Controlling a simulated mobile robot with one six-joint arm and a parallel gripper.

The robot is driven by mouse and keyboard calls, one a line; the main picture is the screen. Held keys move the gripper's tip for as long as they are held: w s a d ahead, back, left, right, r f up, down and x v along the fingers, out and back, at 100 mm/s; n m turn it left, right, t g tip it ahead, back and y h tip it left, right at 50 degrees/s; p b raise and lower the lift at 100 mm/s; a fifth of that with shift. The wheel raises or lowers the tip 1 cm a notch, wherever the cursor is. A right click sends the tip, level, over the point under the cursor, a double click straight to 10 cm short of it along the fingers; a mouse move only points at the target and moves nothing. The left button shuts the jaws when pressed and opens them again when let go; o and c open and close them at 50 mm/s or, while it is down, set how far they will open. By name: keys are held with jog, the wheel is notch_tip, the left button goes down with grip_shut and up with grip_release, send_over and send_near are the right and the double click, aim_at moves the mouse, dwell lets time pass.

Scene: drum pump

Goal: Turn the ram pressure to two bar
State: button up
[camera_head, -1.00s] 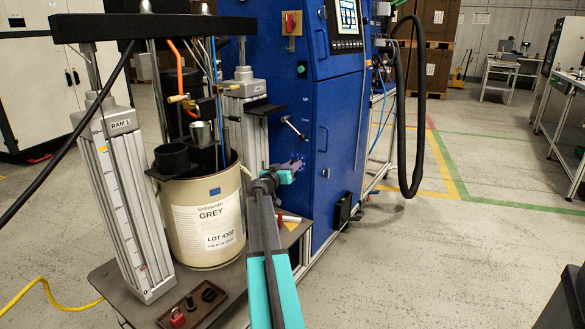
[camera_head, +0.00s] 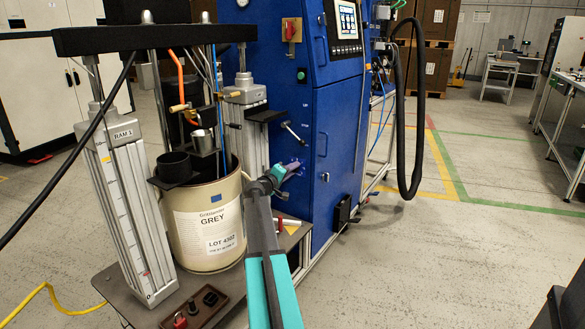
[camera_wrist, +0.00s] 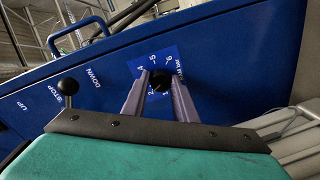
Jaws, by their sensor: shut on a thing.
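The ram pressure knob is a small black knob (camera_wrist: 160,77) on a blue and white numbered label (camera_wrist: 148,64) on the blue cabinet front. My gripper (camera_wrist: 161,80) has its two grey-purple fingers closed on the knob, one on each side, in the wrist view. Some numbers around the dial show; the fingers cover others. The knob's pointer cannot be made out. In the head view my gripper (camera_head: 296,166) reaches the cabinet's side face, and the knob is hidden behind the fingers.
A ball-ended lever (camera_wrist: 68,87) stands beside the knob, near the UP, STOP and DOWN markings. A blue handle (camera_wrist: 79,35) lies further off. Open floor lies right.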

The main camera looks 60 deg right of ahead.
jog(key=shift+a+n+p, duration=0.1)
jog(key=shift+n+p, duration=0.75)
jog(key=shift+n, duration=0.75)
jog(key=shift+f, duration=0.1)
jog(key=o, duration=1)
